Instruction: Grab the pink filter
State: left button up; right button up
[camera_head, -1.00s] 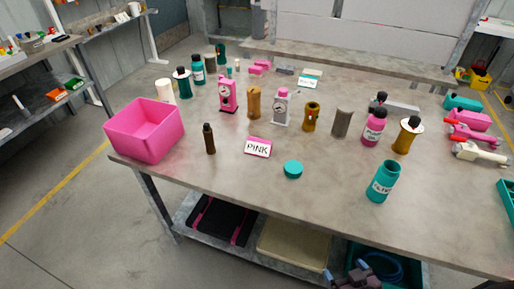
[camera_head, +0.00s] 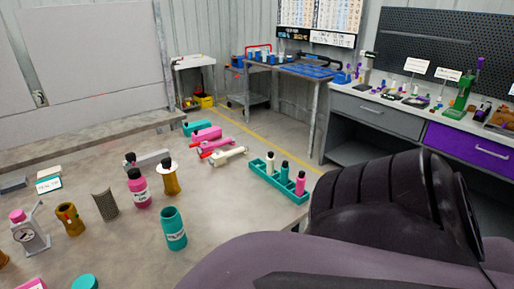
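I cannot tell for sure which thing is the pink filter. A pink bottle with a black cap and a white label (camera_head: 139,190) stands upright on the table, left of centre. A teal rack (camera_head: 277,182) near the table's right edge holds several small bottles, one of them a pink one (camera_head: 300,184). A pink cylindrical tool (camera_head: 206,134) lies at the back of the table. An open teal container with a label (camera_head: 174,230) stands nearer to me. A dark arm link of mine fills the lower right, and neither gripper shows.
Gold (camera_head: 170,178), brown (camera_head: 69,219) and grey (camera_head: 105,205) parts and a grey gauge device (camera_head: 30,235) stand on the left of the table. The table between the teal container and the rack is clear. A grey workbench with a purple drawer (camera_head: 463,152) stands at the right.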

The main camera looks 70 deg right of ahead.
aim_at(301, 178)
jog(key=z, duration=2.45)
jog(key=i+l, duration=0.1)
jog(key=l, duration=0.35)
jog(key=l+u, duration=0.4)
jog(key=l, duration=0.3)
